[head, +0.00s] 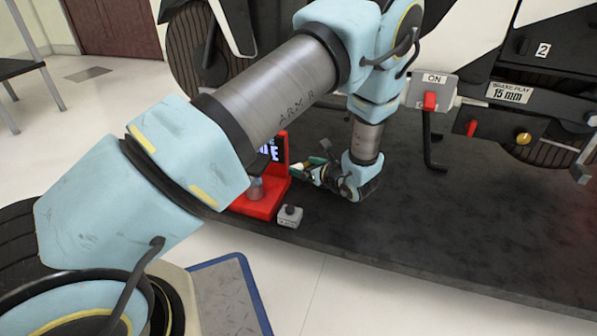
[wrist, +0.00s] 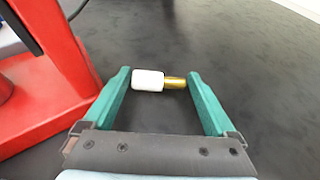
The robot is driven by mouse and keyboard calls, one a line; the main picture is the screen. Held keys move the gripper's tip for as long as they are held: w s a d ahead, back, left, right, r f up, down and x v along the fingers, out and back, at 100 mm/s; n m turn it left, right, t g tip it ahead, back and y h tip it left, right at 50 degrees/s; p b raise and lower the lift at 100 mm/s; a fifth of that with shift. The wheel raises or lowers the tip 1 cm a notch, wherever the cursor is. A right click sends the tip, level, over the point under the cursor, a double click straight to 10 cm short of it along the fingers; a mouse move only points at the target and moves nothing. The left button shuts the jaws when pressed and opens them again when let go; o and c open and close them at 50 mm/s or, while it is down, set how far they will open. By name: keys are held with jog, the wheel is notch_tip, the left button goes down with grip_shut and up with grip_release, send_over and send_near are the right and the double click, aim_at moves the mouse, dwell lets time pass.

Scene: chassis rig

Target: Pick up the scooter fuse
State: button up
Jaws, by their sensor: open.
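The fuse, a small cylinder with a white body and a brass-coloured end (wrist: 148,81), is in the wrist view over the dark surface. It lies crosswise between the two green fingers of my gripper (wrist: 159,75), near their tips. The white end is close to the left finger and the brass end is close to the right finger. I cannot tell whether either end touches. My gripper is open. In the head view my gripper (head: 312,167) is low over the dark platform, beside the red stand. The fuse cannot be made out clearly there.
The red stand (wrist: 45,75) is close to the left finger; it also shows in the head view (head: 263,204). A small grey box (head: 290,216) with a dark knob sits in front of it. The dark platform (head: 450,230) is clear to the right.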

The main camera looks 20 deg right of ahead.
jog(key=c, duration=1)
jog(key=shift+r, duration=0.15)
